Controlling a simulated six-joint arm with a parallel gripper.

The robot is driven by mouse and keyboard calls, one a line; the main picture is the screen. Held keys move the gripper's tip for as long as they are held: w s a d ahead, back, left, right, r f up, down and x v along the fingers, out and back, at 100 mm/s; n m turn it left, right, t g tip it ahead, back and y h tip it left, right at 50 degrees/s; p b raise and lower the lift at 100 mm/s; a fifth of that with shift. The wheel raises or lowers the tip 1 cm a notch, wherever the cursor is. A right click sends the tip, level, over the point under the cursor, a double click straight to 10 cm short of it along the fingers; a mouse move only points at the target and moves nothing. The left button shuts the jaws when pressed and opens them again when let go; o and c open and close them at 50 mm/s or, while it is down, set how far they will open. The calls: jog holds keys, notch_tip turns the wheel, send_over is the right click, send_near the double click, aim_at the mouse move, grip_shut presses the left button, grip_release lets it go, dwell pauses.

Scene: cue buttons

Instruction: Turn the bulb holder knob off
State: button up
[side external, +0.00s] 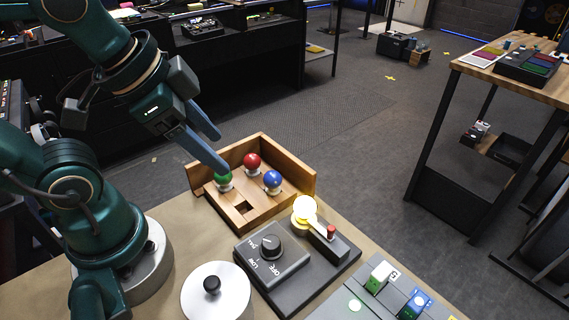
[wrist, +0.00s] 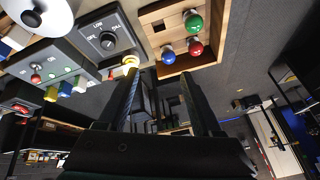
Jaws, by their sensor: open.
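The bulb holder is a dark base with a lit yellow bulb (side external: 305,208) at its far end. Its black knob (side external: 271,246) sits on a grey box with OFF, LOW and a third label. The knob also shows in the wrist view (wrist: 107,41), and the bulb glows there (wrist: 130,62). My gripper (side external: 213,150) is open and empty, with its blue fingers above the wooden tray, up and left of the knob. In the wrist view the fingers (wrist: 168,85) reach toward the tray and bulb. I cannot tell exactly which label the knob points to.
A wooden tray (side external: 311,184) holds green (side external: 223,179), red (side external: 252,161) and blue (side external: 272,180) balls, with one empty square hole. A small red-tipped lever (side external: 331,232) stands beside the bulb. A white lidded pot (side external: 216,296) and a button panel (side external: 352,304) stand in front.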

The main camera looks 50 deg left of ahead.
jog(key=w+d+f+m+g, duration=0.25)
jog(key=d+m, duration=0.25)
jog(key=m, duration=0.5)
jog(key=m+g, duration=0.3)
jog(key=m, duration=0.2)
send_over(271, 242)
notch_tip(271, 242, down, 4)
jog(key=shift+w+f, duration=0.1)
jog(key=shift+f, duration=2.8)
jog(key=shift+c, duration=0.4)
grip_shut()
